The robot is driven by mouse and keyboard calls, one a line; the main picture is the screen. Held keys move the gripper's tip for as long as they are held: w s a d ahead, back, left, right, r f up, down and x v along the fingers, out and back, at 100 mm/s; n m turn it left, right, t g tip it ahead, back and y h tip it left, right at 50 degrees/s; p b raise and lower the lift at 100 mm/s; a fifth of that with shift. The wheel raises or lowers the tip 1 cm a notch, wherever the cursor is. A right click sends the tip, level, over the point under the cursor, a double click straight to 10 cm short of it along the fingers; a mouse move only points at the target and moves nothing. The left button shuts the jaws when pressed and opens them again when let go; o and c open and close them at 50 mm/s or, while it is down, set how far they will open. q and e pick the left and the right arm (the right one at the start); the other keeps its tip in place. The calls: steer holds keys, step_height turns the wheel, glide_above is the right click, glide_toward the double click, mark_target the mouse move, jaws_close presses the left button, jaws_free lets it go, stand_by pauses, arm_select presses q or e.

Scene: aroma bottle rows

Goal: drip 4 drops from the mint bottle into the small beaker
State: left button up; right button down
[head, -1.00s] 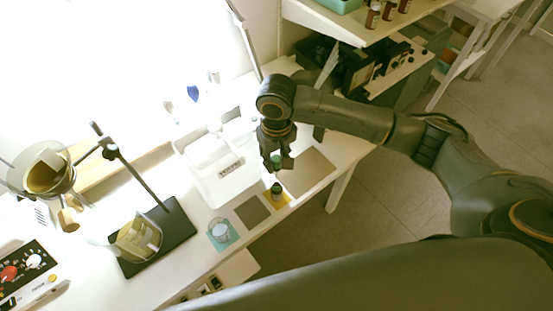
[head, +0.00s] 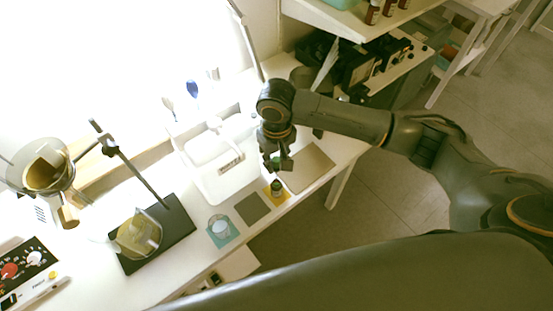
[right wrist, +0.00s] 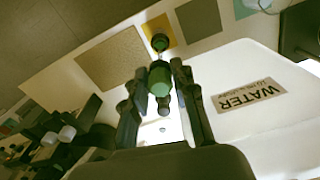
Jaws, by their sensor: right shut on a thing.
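My right gripper (head: 277,163) is shut on a green bulb-shaped dropper top (right wrist: 160,78), held over the table. A small dark bottle (head: 276,188) stands upright on a yellow mat, just in front of and below the gripper. It also shows beyond the held dropper in the right wrist view (right wrist: 160,42). I cannot read a label on it. Whether the dropper's tip is over or inside the bottle's mouth is hidden. The small clear beaker (head: 219,225) stands on a teal mat to the left of the bottle. My left gripper is not in view.
A white tub marked WATER (head: 212,180) stands behind the mats, close to my right gripper. A stand (head: 180,222) with a larger beaker (head: 138,236) is at the left. An empty grey mat (head: 251,208) lies between bottle and small beaker; a tan mat (head: 308,170) lies to the right.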

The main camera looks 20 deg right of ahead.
mark_target(276, 178)
steer(key=shift+f, duration=0.1)
steer(key=shift+f+b, duration=1.1)
steer(key=shift+f, duration=2.75)
steer(key=c, duration=1.7)
jaws_free()
step_height(276, 178, up, 9)
steer(key=p, duration=1)
steer(key=shift+f, duration=0.15)
